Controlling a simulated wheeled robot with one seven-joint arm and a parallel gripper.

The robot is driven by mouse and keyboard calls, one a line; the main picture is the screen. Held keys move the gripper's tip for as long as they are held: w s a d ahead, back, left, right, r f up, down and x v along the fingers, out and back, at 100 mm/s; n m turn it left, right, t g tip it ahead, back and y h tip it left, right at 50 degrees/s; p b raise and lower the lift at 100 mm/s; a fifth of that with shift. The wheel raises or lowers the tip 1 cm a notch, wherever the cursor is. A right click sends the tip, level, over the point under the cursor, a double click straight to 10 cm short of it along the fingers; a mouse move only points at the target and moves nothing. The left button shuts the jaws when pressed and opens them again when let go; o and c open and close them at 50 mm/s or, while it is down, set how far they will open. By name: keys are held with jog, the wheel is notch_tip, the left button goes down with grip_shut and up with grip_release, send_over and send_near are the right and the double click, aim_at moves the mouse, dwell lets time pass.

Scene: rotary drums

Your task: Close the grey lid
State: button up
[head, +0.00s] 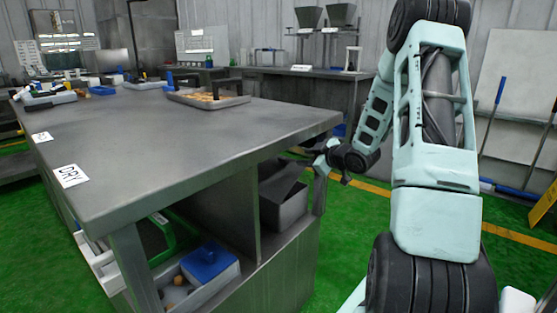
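A grey box (287,208) stands in the right-hand open compartment under the steel table. A dark grey slanted surface at its top may be a lid, but shadow hides whether it is a lid and how far open it is. My gripper (320,163) is at the right of the table's near right corner, just below the tabletop's height. It points left, toward the table's leg and the compartment. It appears apart from the box, and nothing is clearly held in it. Its fingers are too small to tell how far apart they are.
The steel table (190,140) fills the left, with a tray (210,100) of food on top. A blue-lidded container (209,263) and a green crate sit in the left lower compartment. A cleaning tool (494,115) leans against the right wall. Green floor lies right of the table.

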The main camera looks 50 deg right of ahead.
aim_at(282, 158)
jog(key=b+x, duration=0.3)
jog(key=x, duration=1.1)
jog(key=shift+w, duration=0.15)
grip_shut()
